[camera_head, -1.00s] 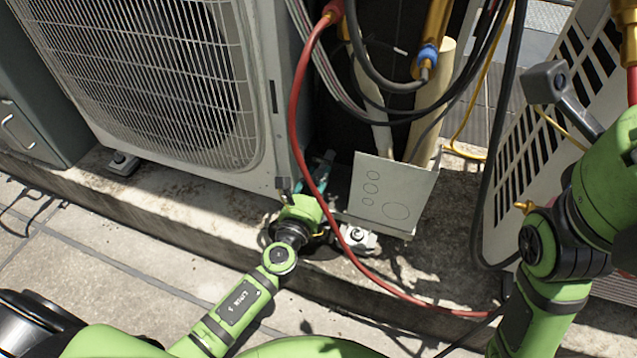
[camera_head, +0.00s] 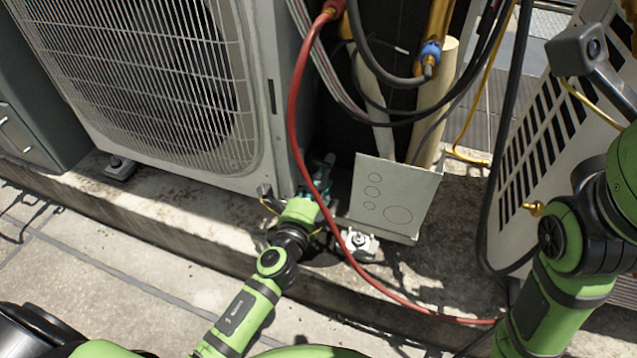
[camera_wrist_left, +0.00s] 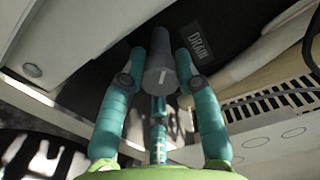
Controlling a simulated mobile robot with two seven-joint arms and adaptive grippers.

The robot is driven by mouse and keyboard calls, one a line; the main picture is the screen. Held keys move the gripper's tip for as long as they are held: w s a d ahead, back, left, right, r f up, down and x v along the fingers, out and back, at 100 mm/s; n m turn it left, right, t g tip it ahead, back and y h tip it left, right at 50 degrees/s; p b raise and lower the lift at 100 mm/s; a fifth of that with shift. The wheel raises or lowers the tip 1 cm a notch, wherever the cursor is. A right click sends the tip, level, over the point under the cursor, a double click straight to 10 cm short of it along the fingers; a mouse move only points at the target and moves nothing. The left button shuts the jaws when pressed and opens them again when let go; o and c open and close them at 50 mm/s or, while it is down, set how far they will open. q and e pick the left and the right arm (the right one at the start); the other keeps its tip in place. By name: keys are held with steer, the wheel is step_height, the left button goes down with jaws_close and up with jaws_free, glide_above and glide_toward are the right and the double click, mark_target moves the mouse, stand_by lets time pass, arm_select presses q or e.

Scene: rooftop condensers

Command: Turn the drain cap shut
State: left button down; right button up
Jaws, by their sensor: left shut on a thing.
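The drain cap (camera_wrist_left: 160,68) is a grey, rounded knob with a short white mark on its face. In the left wrist view the mark stands nearly upright. My left gripper (camera_wrist_left: 159,66) has its teal fingers closed on both sides of the cap. A dark plate with the word DRAIN (camera_wrist_left: 200,45) is just behind it.
The condenser (camera_head: 150,80) stands left of the gripper. A red hose (camera_head: 293,110) crosses in front of it. A pale panel with circles (camera_head: 395,195) is close on the right. A small metal fitting (camera_head: 360,242) sits on the concrete ledge. A louvred unit (camera_head: 530,150) stands at right.

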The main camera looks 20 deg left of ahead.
stand_by(0.3)
arm_select(q)
steer(key=c, duration=0.9)
jaws_free()
steer(key=shift+s, duration=0.15)
steer(key=s, duration=0.7)
steer(key=shift+a, duration=0.15)
